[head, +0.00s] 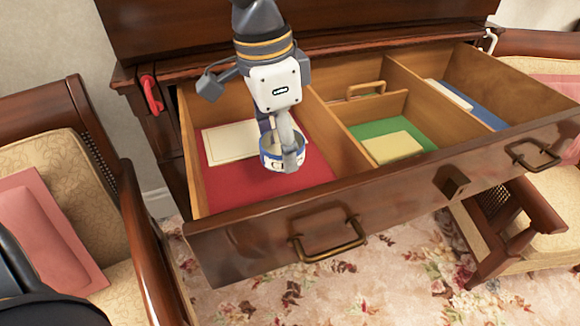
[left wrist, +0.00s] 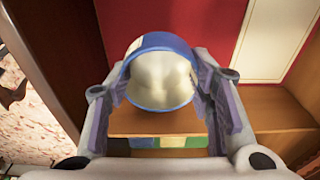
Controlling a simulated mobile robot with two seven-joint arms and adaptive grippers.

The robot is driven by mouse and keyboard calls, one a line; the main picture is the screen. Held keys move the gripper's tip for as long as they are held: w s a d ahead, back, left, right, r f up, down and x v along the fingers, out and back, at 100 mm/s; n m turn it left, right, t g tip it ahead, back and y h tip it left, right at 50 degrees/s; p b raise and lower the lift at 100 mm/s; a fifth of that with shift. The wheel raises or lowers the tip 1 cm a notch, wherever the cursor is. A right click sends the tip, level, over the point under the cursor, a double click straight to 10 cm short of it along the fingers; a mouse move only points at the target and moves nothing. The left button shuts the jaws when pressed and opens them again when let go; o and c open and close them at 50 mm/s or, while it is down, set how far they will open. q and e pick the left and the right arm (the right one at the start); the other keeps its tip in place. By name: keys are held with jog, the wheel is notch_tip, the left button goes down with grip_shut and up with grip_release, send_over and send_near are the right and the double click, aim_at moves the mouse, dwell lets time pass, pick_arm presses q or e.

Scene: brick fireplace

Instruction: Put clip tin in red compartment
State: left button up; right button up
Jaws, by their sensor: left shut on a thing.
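The clip tin (head: 270,161) is small and round, with a blue-and-white outside and an open top. My left gripper (head: 290,155) points down and is shut on its wall. The tin is over the red compartment (head: 255,187), the left part of the open drawer; whether it touches the red floor I cannot tell. In the left wrist view the tin (left wrist: 160,80) sits between the fingers (left wrist: 162,95), showing its pale inside and blue rim, with the red floor (left wrist: 204,25) beyond. My right gripper is not in view.
A cream card (head: 228,143) lies at the back of the red compartment. Wooden dividers separate it from a green compartment (head: 372,130) with a yellow pad (head: 392,147) and a blue one (head: 480,109) at right. Chairs stand on both sides; the drawer front (head: 270,235) borders the near side.

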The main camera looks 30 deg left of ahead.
pick_arm(q)
jog(key=f, duration=1)
jog(key=shift+s, duration=0.4)
jog(key=shift+w+f, duration=0.1)
jog(key=shift+f, duration=0.15)
jog(key=o, duration=1)
jog(key=shift+f, duration=0.15)
jog(key=r, duration=0.8)
jog(key=s+a+r, duration=0.1)
jog(key=r, duration=0.3)
jog(key=shift+s+r, duration=0.1)
jog(key=shift+r, duration=0.05)
jog(key=shift+d, duration=0.1)
